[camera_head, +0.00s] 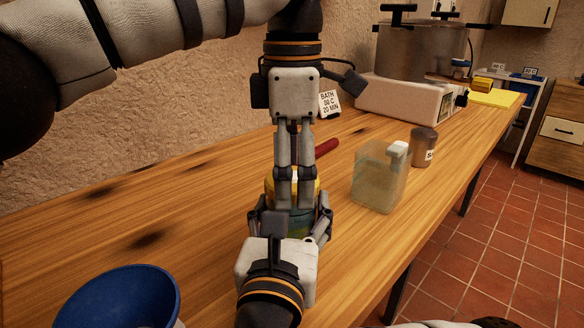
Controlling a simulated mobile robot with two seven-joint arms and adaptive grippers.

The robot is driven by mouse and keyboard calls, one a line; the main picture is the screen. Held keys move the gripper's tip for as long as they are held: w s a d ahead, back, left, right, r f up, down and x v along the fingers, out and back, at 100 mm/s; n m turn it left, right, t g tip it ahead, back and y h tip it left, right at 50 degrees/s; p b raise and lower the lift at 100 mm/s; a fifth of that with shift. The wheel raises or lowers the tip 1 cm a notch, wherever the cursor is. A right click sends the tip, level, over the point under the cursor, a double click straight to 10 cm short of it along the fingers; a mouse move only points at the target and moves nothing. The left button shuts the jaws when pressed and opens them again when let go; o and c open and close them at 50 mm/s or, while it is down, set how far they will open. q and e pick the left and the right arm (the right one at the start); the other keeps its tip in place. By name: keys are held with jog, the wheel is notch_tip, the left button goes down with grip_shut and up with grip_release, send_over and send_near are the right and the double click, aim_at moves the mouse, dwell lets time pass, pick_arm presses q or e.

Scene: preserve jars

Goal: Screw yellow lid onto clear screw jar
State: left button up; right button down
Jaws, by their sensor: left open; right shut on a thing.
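A clear jar (301,222) stands on the wooden table in the middle of the camera_head view, largely hidden by my grippers. The yellow lid (269,186) is at the jar's top; I cannot tell whether it is threaded on. My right gripper (290,220) comes from the near side and is shut on the jar, one finger on each side. My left gripper (296,203) points straight down over the lid. It is open, and its fingers hide much of the lid; contact with the lid cannot be made out.
A translucent container (379,180) and a grey labelled jar (423,148) stand to the right. A red handle (326,147) lies behind my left fingers. A blue funnel or bowl (118,300) is at the near left. A large pot (420,50) stands at the back.

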pick_arm(q)
notch_tip(320, 180, up, 8)
jog(key=shift+f, duration=0.25)
pick_arm(e)
jog(key=shift+c, duration=1.9)
grip_release()
jog(key=s, duration=0.4)
jog(key=s+a, duration=0.1)
jog(key=s, duration=0.2)
jog(key=shift+s, duration=0.25)
